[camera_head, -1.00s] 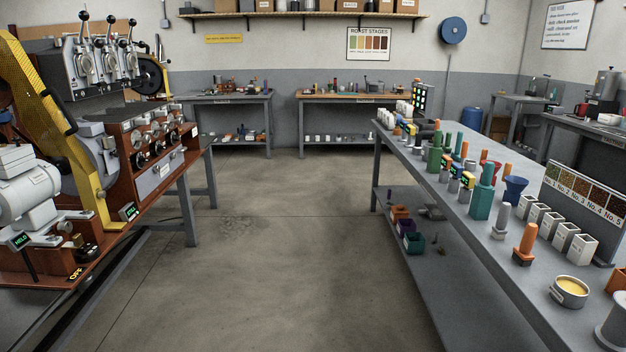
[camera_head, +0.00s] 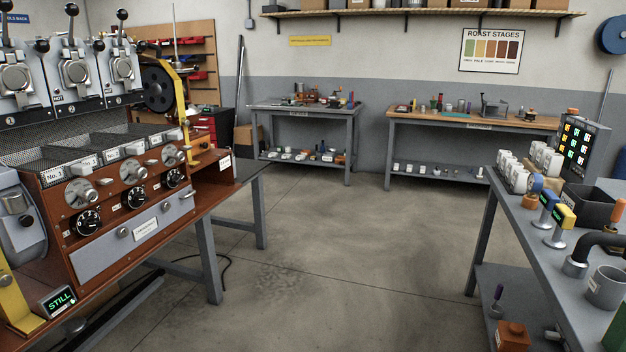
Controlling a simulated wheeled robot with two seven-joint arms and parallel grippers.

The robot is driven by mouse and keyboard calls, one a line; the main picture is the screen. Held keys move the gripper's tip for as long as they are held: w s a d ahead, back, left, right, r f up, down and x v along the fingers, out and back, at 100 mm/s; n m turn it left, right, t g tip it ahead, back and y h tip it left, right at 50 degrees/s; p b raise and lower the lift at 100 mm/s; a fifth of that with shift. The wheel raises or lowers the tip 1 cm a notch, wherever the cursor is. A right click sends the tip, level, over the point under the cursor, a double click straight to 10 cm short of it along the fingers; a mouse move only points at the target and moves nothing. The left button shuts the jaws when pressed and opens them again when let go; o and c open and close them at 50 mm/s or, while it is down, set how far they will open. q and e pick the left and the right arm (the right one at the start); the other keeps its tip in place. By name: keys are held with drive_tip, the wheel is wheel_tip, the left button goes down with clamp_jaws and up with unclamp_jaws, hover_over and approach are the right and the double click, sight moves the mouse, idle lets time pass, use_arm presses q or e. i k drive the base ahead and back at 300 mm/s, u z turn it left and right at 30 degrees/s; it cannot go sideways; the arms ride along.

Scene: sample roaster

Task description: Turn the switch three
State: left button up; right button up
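The sample roaster (camera_head: 60,180), a reddish-brown machine, stands on a bench at the left. Its front has a row of round black dials with pale markings: a left dial (camera_head: 87,221), a middle dial (camera_head: 135,194) and a right dial (camera_head: 174,177). Above each dial sits a grey metal knob or cover, the right one (camera_head: 171,155) smallest in view. The number labels beside the dials are too small to read surely. Neither of my grippers is in view, and nothing touches the dials.
A small display (camera_head: 58,302) reading STILL stands at the roaster's lower left. A grey drawer front (camera_head: 135,235) lies below the dials. A grey table (camera_head: 535,250) with cups and tools runs along the right. Open concrete floor (camera_head: 330,270) lies between the benches.

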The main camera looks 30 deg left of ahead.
sight(175, 179)
drive_tip(key=u, duration=0.6)
drive_tip(key=i, duration=1.75)
drive_tip(key=u, duration=1.25)
